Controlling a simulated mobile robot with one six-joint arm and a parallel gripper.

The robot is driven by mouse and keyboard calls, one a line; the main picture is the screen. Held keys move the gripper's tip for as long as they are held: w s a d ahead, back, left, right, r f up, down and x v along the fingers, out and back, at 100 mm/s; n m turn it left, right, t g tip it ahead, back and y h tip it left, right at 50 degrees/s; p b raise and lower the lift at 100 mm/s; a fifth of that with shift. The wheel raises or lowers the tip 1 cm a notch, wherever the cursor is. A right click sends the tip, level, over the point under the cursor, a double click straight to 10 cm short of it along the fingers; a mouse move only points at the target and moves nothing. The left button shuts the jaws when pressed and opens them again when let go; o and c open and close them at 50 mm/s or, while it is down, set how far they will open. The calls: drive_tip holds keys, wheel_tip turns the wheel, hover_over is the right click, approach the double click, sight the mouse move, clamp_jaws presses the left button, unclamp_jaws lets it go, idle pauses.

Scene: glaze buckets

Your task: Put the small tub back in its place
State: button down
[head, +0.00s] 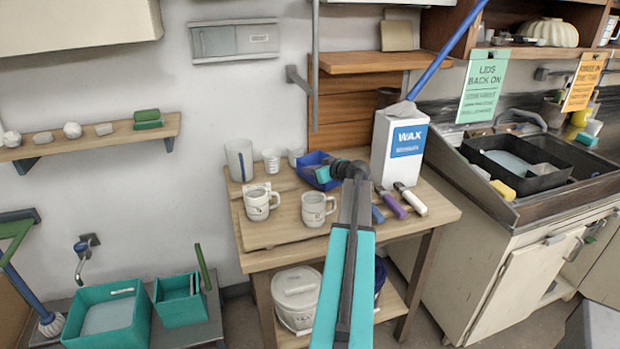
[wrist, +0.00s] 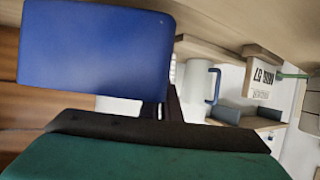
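A small blue tub (head: 312,160) is at the back of the wooden worktable, left of the wax carton. My gripper (head: 325,174) is at the tub's right side, with a teal finger overlapping it. In the wrist view, a flat blue panel (wrist: 95,50), likely the tub's wall, fills the upper left. One teal finger with a dark pad (wrist: 150,130) lies below it, with a narrow gap between them in the picture. The other finger is not clearly seen, so I cannot tell whether the gripper grips the tub.
The wax carton (head: 398,150) stands close right of my gripper. Two mugs (head: 258,203) (head: 318,210) stand in front on the worktable (head: 290,255). Several coloured-handled tools, including a purple one (head: 390,204), lie at the right. Teal bins (head: 107,315) stand low left; a sink (head: 530,165) is right.

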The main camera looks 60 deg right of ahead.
sight(310, 178)
drive_tip(key=shift+f+p, duration=0.4)
drive_tip(key=shift+f, duration=1.2)
drive_tip(key=shift+s+f+b, duration=0.1)
drive_tip(key=shift+f+b, duration=0.35)
drive_tip(key=shift+b, duration=0.3)
drive_tip(key=c, duration=2)
unclamp_jaws()
drive_tip(key=shift+a+f, duration=0.1)
drive_tip(key=shift+r+p, duration=0.2)
drive_tip(key=shift+p, duration=0.25)
drive_tip(key=shift+r, duration=0.15)
drive_tip(key=b+v, duration=0.2)
drive_tip(key=v, duration=0.9)
drive_tip(key=shift+r, duration=0.15)
drive_tip(key=shift+s+r, duration=0.25)
drive_tip(key=shift+s, duration=0.15)
